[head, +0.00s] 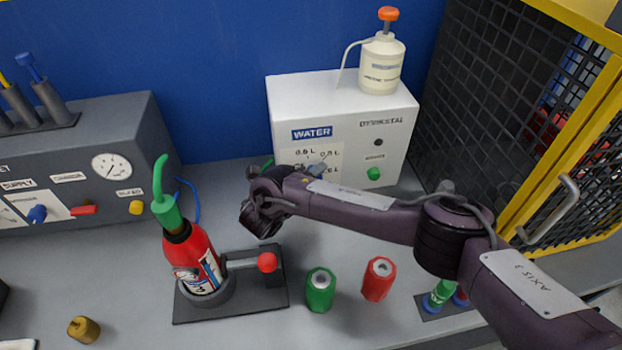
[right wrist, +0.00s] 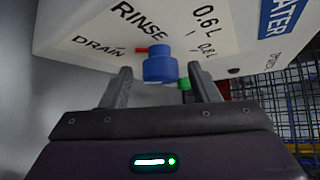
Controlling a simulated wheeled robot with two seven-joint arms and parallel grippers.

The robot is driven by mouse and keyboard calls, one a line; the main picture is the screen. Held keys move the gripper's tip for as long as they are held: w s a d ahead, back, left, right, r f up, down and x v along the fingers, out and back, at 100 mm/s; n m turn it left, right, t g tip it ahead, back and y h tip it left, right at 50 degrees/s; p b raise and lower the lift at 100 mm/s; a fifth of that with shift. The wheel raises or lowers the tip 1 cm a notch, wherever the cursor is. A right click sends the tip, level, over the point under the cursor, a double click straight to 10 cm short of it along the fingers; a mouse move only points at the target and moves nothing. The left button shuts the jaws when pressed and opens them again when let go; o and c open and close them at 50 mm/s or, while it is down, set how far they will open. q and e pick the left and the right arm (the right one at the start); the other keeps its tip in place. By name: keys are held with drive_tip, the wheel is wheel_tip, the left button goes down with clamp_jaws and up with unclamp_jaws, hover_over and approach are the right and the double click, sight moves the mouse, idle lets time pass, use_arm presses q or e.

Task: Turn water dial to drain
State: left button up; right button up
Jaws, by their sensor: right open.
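The white water box (head: 285,105) stands against the blue wall, with a blue WATER label and volume marks on its front. In the right wrist view its blue water dial (right wrist: 160,66) has a red pointer directed left, toward the DRAIN word (right wrist: 97,46); RINSE is printed above the pointer. My right gripper (right wrist: 159,78) is open at the dial, one finger on each side, with visible gaps to both. In the head view my right arm hides most of the dial area and the gripper. My left gripper is not in view.
A red extinguisher (head: 205,255) stands in a holder below left of my right arm. A green cylinder (head: 320,289) and a red one (head: 378,279) stand in front. A white bottle (head: 382,65) tops the box. A yellow-framed mesh cage (head: 520,195) borders the right.

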drive_tip(key=shift+a, duration=0.1)
drive_tip(key=v, duration=0.7)
drive_tip(key=shift+s+r+p, duration=0.15)
drive_tip(key=shift+s+p, duration=0.15)
drive_tip(key=shift+p, duration=0.1)
drive_tip(key=shift+a, duration=0.1)
